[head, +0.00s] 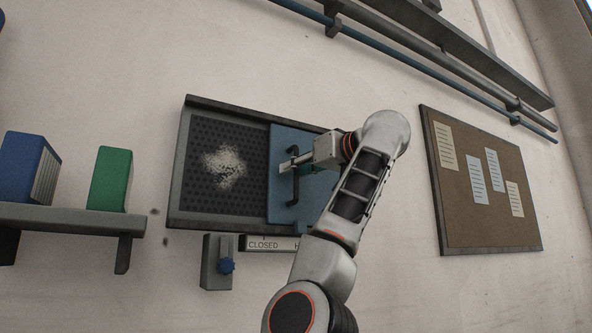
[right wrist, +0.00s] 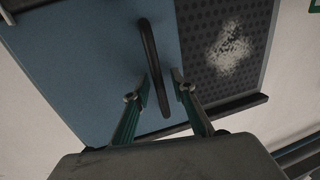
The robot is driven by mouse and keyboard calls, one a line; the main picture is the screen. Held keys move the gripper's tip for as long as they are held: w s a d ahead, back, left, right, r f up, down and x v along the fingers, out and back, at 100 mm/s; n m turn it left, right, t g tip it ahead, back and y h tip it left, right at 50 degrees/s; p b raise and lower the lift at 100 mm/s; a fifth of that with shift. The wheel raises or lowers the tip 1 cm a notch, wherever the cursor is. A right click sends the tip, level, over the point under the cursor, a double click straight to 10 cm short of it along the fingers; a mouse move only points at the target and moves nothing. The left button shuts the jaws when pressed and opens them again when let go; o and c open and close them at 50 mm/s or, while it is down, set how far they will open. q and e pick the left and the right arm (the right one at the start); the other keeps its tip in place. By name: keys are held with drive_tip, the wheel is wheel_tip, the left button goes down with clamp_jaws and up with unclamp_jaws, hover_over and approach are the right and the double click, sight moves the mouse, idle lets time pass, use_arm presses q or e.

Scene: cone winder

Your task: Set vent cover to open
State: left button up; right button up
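The vent cover (head: 282,206) is a blue sliding panel in a dark wall frame (head: 215,228). A black upright bar handle (head: 293,190) is on the cover. My right gripper (head: 288,165) is at this handle. In the right wrist view, the handle (right wrist: 148,42) passes between the two parted fingers (right wrist: 162,82), with a gap visible beside it; the cover also shows there (right wrist: 85,60). My left gripper is not in view.
A label strip (head: 270,244) under the frame reads "CLOSED" at left; my right arm hides its right part. A grey box with a blue knob (head: 227,265) is below. A shelf (head: 70,217) with blue and green binders is left, a corkboard (head: 480,190) right.

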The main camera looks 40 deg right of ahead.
drive_tip(key=s, duration=1.2)
drive_tip(key=shift+a, duration=0.25)
